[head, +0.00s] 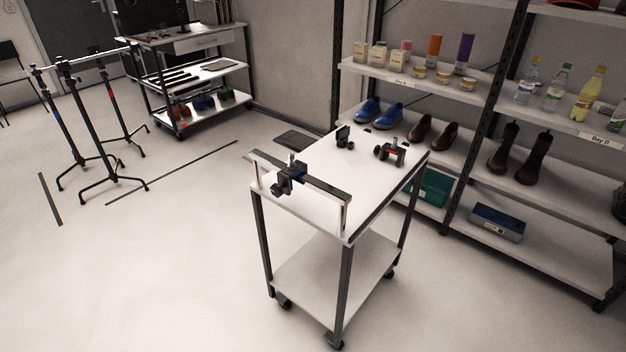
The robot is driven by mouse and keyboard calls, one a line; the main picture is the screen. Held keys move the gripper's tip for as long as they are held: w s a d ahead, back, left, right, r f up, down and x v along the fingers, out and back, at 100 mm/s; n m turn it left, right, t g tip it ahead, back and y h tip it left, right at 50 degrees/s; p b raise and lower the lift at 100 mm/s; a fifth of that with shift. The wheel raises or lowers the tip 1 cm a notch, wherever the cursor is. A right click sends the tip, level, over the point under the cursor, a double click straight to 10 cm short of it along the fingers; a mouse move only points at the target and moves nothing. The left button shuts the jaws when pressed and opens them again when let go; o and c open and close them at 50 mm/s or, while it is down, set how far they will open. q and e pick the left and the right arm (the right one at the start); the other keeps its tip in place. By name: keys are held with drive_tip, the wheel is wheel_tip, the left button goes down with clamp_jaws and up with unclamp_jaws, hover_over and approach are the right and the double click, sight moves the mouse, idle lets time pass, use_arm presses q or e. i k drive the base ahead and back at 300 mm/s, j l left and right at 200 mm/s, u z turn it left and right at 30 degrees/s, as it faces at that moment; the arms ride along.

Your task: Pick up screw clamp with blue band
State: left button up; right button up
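A dark screw clamp with a small blue band (301,173) is at the near end of the white-topped cart (325,160), by the cart's handle bar. I cannot tell whether it rests on the top or touches the bar. A second dark clamp with a red band (391,152) lies near the cart's right side. A third dark clamp (344,138) stands near the far edge; no band colour is clear on it. Neither of my grippers is in view.
The cart has a lower shelf (335,265) and wheels. Shelving (480,95) with bottles, jars, shoes and boots stands close behind and to the right. Black stands (85,125) and another cart (190,80) are at the back left.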

sight(295, 168)
drive_tip(key=z, duration=0.9)
drive_tip(key=j+z, duration=0.3)
drive_tip(key=i+j+z, duration=0.1)
drive_tip(key=j+z, duration=0.2)
drive_tip(key=j, duration=0.95)
drive_tip(key=i, duration=0.05)
